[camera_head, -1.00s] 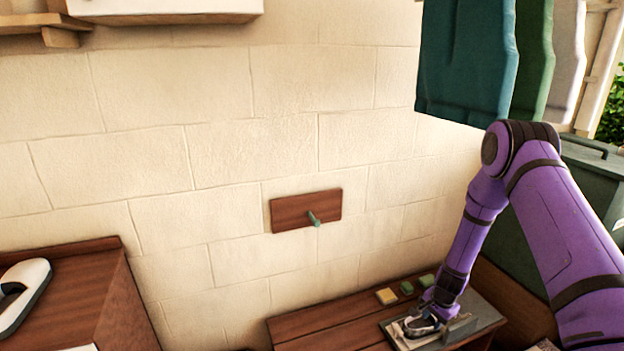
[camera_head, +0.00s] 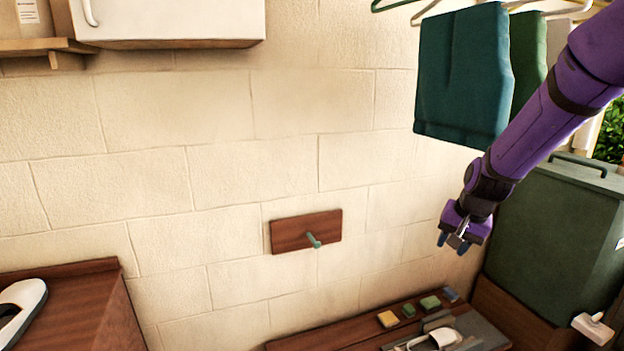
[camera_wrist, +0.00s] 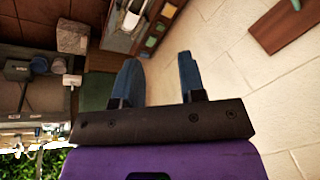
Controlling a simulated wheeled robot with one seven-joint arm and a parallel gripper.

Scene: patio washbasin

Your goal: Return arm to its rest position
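My arm reaches in from the upper right in the head view. My gripper (camera_head: 453,243) hangs in the air in front of the pale block wall, below the teal hanging garment. Its two blue fingertips stand apart, also in the wrist view (camera_wrist: 160,72), with nothing held between them. Below it, a white object (camera_head: 447,338) lies on the grey tray (camera_head: 480,325) on the wooden bench (camera_head: 330,340). My gripper is well clear of the bench and the tray.
Teal clothing (camera_head: 465,75) hangs close to my forearm. A large green bin (camera_head: 560,225) stands at the right. A wooden plaque with a peg (camera_head: 290,232) is on the wall. Small yellow (camera_head: 388,319) and green blocks lie on the bench. The space before the wall is open.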

